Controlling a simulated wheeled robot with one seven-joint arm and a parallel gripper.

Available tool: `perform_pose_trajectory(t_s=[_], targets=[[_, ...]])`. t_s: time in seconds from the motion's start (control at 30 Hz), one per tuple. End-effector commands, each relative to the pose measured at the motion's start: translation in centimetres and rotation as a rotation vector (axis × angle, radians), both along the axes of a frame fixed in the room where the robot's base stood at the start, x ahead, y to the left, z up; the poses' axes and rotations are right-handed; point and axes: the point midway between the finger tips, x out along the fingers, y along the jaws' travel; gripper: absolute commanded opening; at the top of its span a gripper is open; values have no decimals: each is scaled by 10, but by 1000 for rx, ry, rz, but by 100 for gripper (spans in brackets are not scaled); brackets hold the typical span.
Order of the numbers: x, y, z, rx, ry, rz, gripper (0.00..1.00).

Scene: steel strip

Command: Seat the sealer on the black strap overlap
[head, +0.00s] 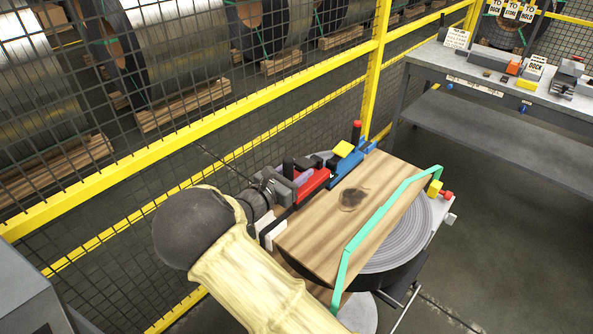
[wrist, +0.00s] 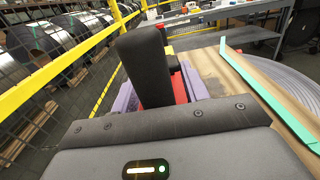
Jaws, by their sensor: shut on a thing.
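My gripper (head: 289,184) is at the left edge of the wooden board, shut on the red tool (head: 313,184), which appears to be the sealer. The tool has dark upper parts, and its red body shows partly in the wrist view (wrist: 180,88) behind a tall dark block (wrist: 145,66). The tool lies along the board's upper-left edge, close against a blue device (head: 347,170) with a red-topped post. The gripper and tool cover that area.
The wooden board (head: 327,226) lies over a grey coil (head: 408,234), with a green strap (head: 378,222) across its right side. A yellow-railed mesh fence (head: 205,92) runs close behind. A workbench (head: 480,75) with tools stands at the back right. The right floor is clear.

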Motion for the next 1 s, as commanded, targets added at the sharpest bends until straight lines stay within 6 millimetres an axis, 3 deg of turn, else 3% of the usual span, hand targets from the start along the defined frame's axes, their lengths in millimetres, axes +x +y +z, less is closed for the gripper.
perform_pose_trajectory(t_s=[0.47, 1.0], targets=[[-1, 2, 4, 1, -4, 0, 0], [-1, 1, -17, 1, -5, 0, 0]])
